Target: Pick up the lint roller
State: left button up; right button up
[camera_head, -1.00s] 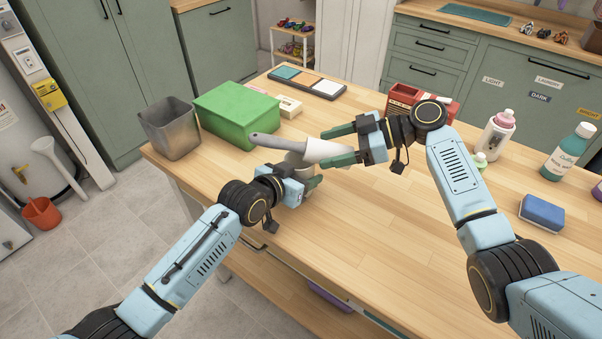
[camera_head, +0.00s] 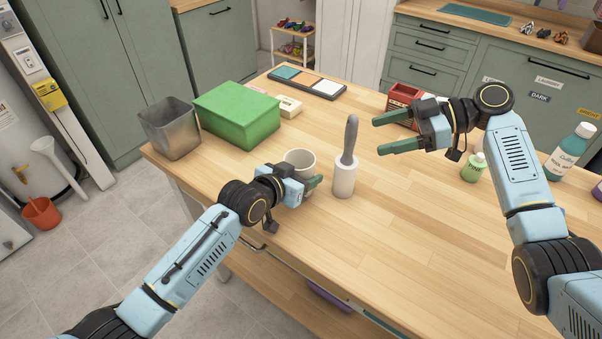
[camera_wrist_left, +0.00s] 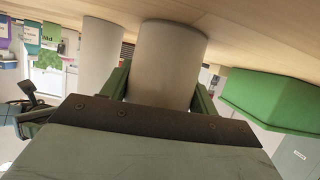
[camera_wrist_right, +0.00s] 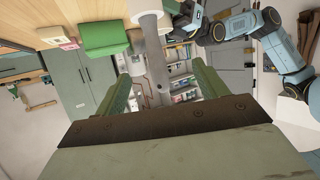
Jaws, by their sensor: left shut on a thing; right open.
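The lint roller (camera_head: 344,172) stands upright on the wooden table, white roll down and grey handle up. Its handle shows ahead of the right fingers in the right wrist view (camera_wrist_right: 152,55). My right gripper (camera_head: 378,136) is open and empty, to the right of the handle and apart from it. My left gripper (camera_head: 308,180) is shut on a pale cup (camera_head: 300,158) just left of the roller. The cup shows between the left fingers in the left wrist view (camera_wrist_left: 170,60), with the roller's white roll (camera_wrist_left: 100,55) beside it.
A green box (camera_head: 237,115) and a grey metal bin (camera_head: 170,128) stand at the table's left. The table's front middle (camera_head: 400,235) is clear.

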jog(key=shift+d+r, duration=0.1)
jog(key=shift+d, duration=0.15)
